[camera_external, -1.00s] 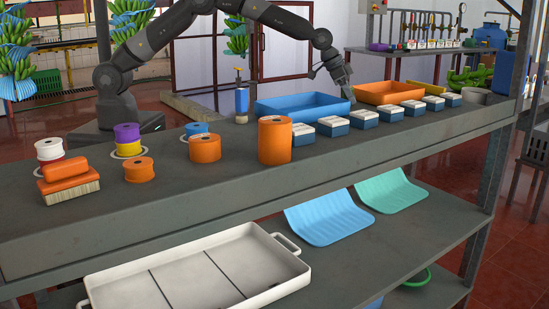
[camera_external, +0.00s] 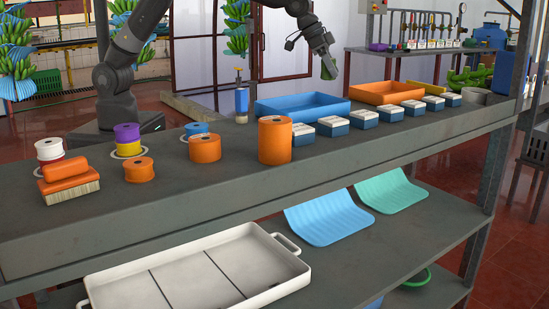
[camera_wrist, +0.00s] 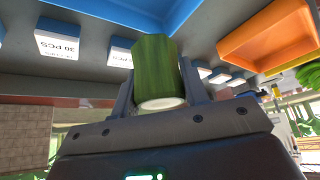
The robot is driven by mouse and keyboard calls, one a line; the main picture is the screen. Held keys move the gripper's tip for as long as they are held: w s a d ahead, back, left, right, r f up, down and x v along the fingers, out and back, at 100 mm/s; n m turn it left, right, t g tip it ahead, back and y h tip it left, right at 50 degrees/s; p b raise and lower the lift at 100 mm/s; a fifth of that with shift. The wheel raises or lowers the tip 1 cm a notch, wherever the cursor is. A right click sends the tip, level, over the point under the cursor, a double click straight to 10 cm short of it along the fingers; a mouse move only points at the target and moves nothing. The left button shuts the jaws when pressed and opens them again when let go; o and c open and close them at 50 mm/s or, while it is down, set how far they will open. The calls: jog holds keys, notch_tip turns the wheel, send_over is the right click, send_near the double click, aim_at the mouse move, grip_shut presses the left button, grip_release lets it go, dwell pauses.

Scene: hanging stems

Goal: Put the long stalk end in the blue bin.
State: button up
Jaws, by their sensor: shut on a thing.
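The blue bin (camera_external: 302,108) is a shallow tray on the shelf top, and part of it shows at the top of the wrist view (camera_wrist: 105,10). My gripper (camera_external: 329,70) is raised above and behind the bin's right end. In the wrist view, my gripper (camera_wrist: 158,88) is shut on a green stalk end (camera_wrist: 155,66), a thick cylinder with a pale cut face. A finger presses each side of it. In the external view the stalk end is only a small green patch between the fingers.
An orange bin (camera_external: 387,93) stands right of the blue one. Several white-and-blue boxes (camera_external: 364,119) line its front. A tall orange spool (camera_external: 275,140) stands at the blue bin's front left, and a blue bottle (camera_external: 241,104) to its left. Air around my gripper is clear.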

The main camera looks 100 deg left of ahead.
aim_at(303, 108)
jog(key=s+d, duration=1.1)
jog(key=s, duration=0.2)
jog(key=shift+m, duration=0.3)
jog(key=w+a+f, duration=0.2)
jog(key=a, duration=0.1)
jog(key=w+a+f, duration=0.2)
jog(key=a, duration=0.1)
jog(key=w+a+f, duration=0.1)
jog(key=a+f, duration=0.1)
jog(key=a, duration=0.1)
jog(key=shift+w+a+f, duration=0.25)
jog(key=shift+w, duration=0.15)
jog(key=shift+f, duration=1.95)
jog(key=shift+f, duration=0.15)
jog(key=o, duration=1)
